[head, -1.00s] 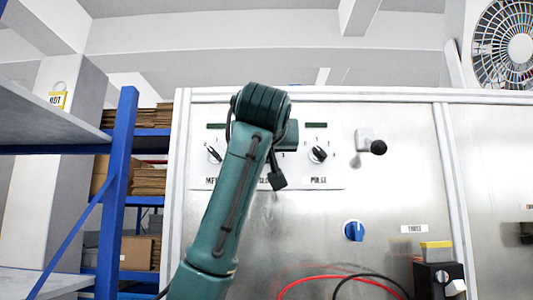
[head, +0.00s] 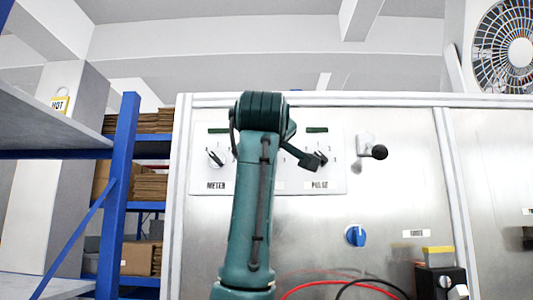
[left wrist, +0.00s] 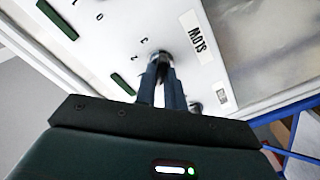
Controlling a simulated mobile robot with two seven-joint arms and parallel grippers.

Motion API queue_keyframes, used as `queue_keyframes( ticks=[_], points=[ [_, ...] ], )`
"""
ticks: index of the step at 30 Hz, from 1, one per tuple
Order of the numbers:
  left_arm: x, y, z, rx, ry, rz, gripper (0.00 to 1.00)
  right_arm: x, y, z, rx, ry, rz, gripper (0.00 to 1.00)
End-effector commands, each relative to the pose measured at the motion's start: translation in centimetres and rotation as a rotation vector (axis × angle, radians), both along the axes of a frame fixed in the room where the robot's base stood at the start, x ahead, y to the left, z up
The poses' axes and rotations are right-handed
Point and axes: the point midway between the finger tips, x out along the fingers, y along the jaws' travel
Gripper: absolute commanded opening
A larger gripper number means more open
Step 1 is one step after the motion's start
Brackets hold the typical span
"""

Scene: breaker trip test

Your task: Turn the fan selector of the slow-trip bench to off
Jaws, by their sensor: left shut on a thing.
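The numerals 2 and 3 show beside this knob. The fingers cover most of it, so its pointer direction cannot be told. In the head view my left forearm hides this middle knob and the fingertips. The white selector panel (head: 338,180) also carries a METER knob (head: 216,157) to the left and a PULSE knob (head: 322,157) to the right, partly covered by my wrist. My right gripper is not in view.
A black-ended lever (head: 378,152) sticks out right of the panel. Below are a blue knob (head: 355,236), a black box (head: 436,282) and red and black cables (head: 320,284). A fan (head: 515,50) stands top right; blue shelving (head: 120,190) is at left.

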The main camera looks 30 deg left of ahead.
Motion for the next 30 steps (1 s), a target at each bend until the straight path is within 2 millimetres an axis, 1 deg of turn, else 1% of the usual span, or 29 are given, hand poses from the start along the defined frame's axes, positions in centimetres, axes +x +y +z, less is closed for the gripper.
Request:
queue_keyframes(
  ticks=[6, 18, 19, 24, 27, 30],
  points=[
    [-0.03, 0.02, 0.01, -0.032, -0.017, 0.001, 0.0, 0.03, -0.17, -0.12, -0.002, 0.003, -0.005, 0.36],
    [-0.05, 0.03, 0.02, -0.038, -0.02, 0.001, 0.0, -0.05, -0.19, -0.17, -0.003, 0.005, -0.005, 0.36],
    [-0.05, 0.04, 0.03, -0.038, -0.02, 0.001, 0.12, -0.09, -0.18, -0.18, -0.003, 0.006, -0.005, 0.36],
    [-0.05, 0.03, 0.02, -0.037, -0.02, 0.001, 0.26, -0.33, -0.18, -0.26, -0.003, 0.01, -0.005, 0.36],
    [-0.05, 0.03, 0.02, -0.037, -0.018, 0.001, 0.33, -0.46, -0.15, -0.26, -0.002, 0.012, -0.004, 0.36],
    [-0.04, 0.04, 0.02, -0.036, -0.018, 0.001, 0.33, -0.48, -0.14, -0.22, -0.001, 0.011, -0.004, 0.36]
  ],
)
